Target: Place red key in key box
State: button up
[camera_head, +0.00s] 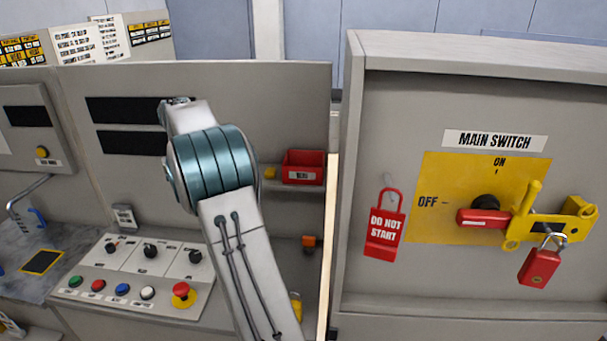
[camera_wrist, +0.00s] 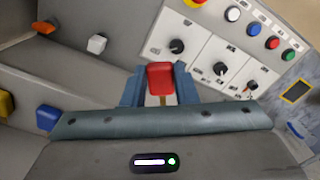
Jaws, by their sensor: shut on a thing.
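My gripper (camera_wrist: 160,92) is shut on the red key (camera_wrist: 160,76), whose red head shows between the two blue fingers in the wrist view. The lower part of the key is mostly hidden by the gripper. In the head view my arm hides both the gripper and the key. A small open red box (camera_head: 303,162), which looks like the key box, sits on a shelf of the grey panel, just right of my arm. Its label is too small to read for sure. I cannot make out the box clearly in the wrist view.
A control panel (camera_head: 130,268) with knobs, coloured buttons and a red emergency stop (camera_head: 183,294) lies left of my arm. A main switch cabinet (camera_head: 460,85) stands right, with a red padlock (camera_head: 539,267) and a "DO NOT START" tag (camera_head: 384,232). An orange part (camera_head: 311,241) sticks out below the shelf.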

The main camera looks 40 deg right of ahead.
jog(key=s+d+r+m, duration=0.1)
jog(key=s+d+r, duration=0.1)
jog(key=d, duration=0.4)
jog(key=s+d+r+m, duration=0.2)
jog(key=d+r, duration=0.1)
jog(key=d, duration=0.3)
jog(key=m, duration=0.3)
send_near(304, 168)
jog(key=w+d+f, duration=0.2)
notch_tip(304, 168, down, 9)
jog(key=shift+f, duration=0.15)
jog(key=shift+f, duration=0.1)
jog(key=o, duration=1)
jog(key=shift+o, duration=0.2)
notch_tip(304, 168, up, 12)
